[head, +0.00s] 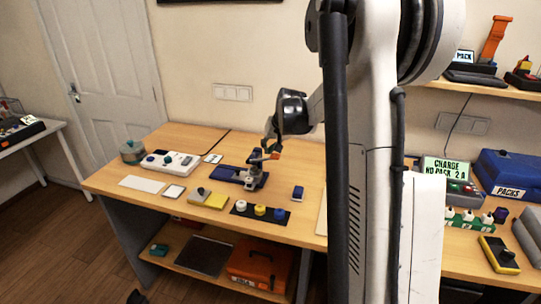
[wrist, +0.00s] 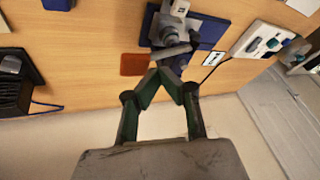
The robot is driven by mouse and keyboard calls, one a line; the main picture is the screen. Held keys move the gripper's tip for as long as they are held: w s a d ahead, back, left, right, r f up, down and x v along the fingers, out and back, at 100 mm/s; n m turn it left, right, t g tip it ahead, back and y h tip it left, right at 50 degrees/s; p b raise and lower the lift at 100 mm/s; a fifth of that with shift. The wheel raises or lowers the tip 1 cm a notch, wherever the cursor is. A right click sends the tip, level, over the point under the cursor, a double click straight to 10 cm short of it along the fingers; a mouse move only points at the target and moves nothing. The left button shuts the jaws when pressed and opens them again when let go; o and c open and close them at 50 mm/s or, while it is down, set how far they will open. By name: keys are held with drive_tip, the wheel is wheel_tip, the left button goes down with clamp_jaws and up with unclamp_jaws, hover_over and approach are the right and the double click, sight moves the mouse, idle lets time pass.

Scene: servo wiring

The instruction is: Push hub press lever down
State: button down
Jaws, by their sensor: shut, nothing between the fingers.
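The hub press (head: 250,178) stands on a blue base on the wooden desk, with a grey upright body. It also shows at the top of the wrist view (wrist: 172,28). Its grey lever (wrist: 178,50) lies across the press just in front of my fingertips. My gripper (head: 267,150) is at the top of the press in the head view. In the wrist view my gripper (wrist: 172,70) has its fingers shut together and empty, with the tips at or very near the lever. I cannot tell whether they touch it.
A dark mat with white, yellow and blue knobs (head: 260,211) lies in front of the press. A white panel with knobs (head: 170,162) stands to its left, and a small blue block (head: 298,193) to its right. An orange-brown patch (wrist: 134,64) shows beside the press.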

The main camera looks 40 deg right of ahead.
drive_tip(key=shift+s+d+f+b, duration=0.2)
drive_tip(key=shift+f+b, duration=0.25)
drive_tip(key=shift+f, duration=0.15)
drive_tip(key=shift+s+d+f+b, duration=0.1)
drive_tip(key=shift+s+f+b, duration=0.05)
drive_tip(key=shift+f+b, duration=0.35)
idle(1.3)
idle(0.5)
drive_tip(key=shift+w+a+r+p, duration=0.2)
drive_tip(key=shift+r+p, duration=0.1)
drive_tip(key=shift+r, duration=0.3)
drive_tip(key=shift+w+a+r+p, duration=0.15)
drive_tip(key=shift+r+p, duration=0.1)
drive_tip(key=shift+r, duration=0.4)
drive_tip(key=shift+w+a+r+p, duration=0.1)
drive_tip(key=shift+w+r+p, duration=0.15)
drive_tip(key=shift+r, duration=0.35)
drive_tip(key=shift+w+a+r+p, duration=0.2)
drive_tip(key=shift+r+p, duration=0.2)
drive_tip(key=shift+r, duration=0.35)
drive_tip(key=shift+w+a+r+p, duration=0.15)
drive_tip(key=shift+w+r+p, duration=0.2)
drive_tip(key=shift+r, duration=0.45)
drive_tip(key=shift+w+a+r+p, duration=0.15)
drive_tip(key=shift+r+p, duration=0.3)
drive_tip(key=shift+r, duration=0.3)
